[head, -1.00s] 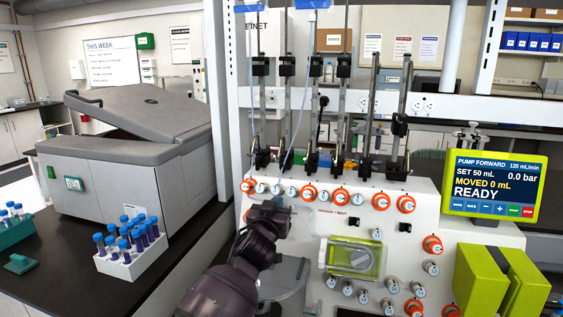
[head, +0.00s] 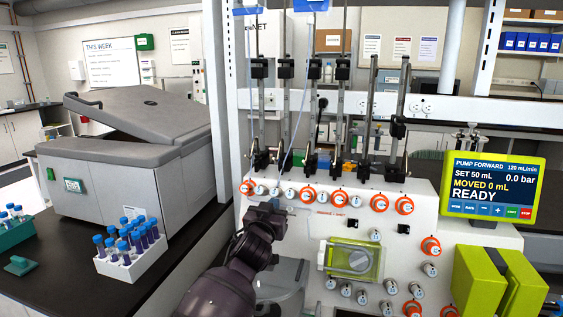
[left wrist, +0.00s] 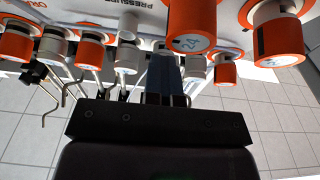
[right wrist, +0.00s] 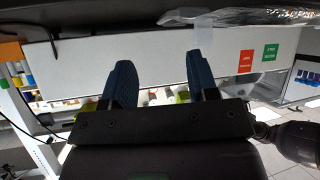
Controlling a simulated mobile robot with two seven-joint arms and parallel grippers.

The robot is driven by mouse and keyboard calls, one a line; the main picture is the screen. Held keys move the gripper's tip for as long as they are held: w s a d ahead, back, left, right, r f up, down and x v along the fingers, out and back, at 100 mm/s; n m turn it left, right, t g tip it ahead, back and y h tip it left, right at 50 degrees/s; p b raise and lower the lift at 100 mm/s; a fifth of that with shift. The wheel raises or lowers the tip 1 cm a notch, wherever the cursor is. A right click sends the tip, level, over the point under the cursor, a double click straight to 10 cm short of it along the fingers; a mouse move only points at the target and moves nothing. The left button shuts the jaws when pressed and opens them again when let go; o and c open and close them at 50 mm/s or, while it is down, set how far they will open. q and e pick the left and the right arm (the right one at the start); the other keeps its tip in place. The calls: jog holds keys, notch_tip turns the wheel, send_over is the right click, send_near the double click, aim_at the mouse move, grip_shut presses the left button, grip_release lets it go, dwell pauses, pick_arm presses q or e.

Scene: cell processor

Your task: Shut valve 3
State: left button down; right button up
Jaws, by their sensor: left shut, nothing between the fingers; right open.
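A white panel (head: 310,225) carries a row of valves with round knobs along its upper edge, some orange-collared (head: 340,197), some plain white (head: 291,194). Their numbers are too small to read in the head view, so I cannot tell which is valve 3. My left gripper (head: 268,207) is at the panel's left part, just below this row. In the left wrist view its blue fingers (left wrist: 165,60) are shut and empty, close beside an orange knob (left wrist: 190,40) and a white knob (left wrist: 127,58). My right gripper (right wrist: 161,82) is open and empty, and outside the head view.
A green-framed pump screen (head: 492,188) reads READY at the panel's right. Black clamps on rods (head: 286,70) stand above the row. A tube rack (head: 130,265) sits on the dark bench at left.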

pick_arm(q)
jog(key=shift+w+a+r, duration=0.15)
jog(key=shift+w+a, duration=0.05)
jog(key=shift+a, duration=0.3)
jog(key=shift+a+p, duration=0.25)
jog(key=shift+p, duration=0.15)
jog(key=shift+w+a+r, duration=0.1)
jog(key=shift+w+a, duration=0.05)
jog(key=shift+a, duration=0.1)
pick_arm(e)
jog(key=shift+s+r, duration=0.3)
jog(key=shift+r, duration=0.1)
jog(key=shift+w+a+r, duration=0.1)
jog(key=shift+w+r, duration=0.1)
jog(key=shift+w, duration=0.1)
pick_arm(q)
jog(key=shift+s+a+r+p, duration=0.25)
jog(key=shift+s+p, duration=0.35)
jog(key=shift+s, duration=0.3)
jog(key=shift+s+a+r+p, duration=0.15)
jog(key=shift+s+a+p, duration=0.1)
jog(key=shift+s+p, duration=0.55)
jog(key=shift+s+a+r+p, duration=0.25)
jog(key=shift+s+p, duration=0.2)
jog(key=shift+s, duration=0.6)
pick_arm(e)
jog(key=shift+s+r, duration=0.1)
jog(key=shift+r, duration=1.3)
pick_arm(q)
jog(key=shift+s, duration=0.1)
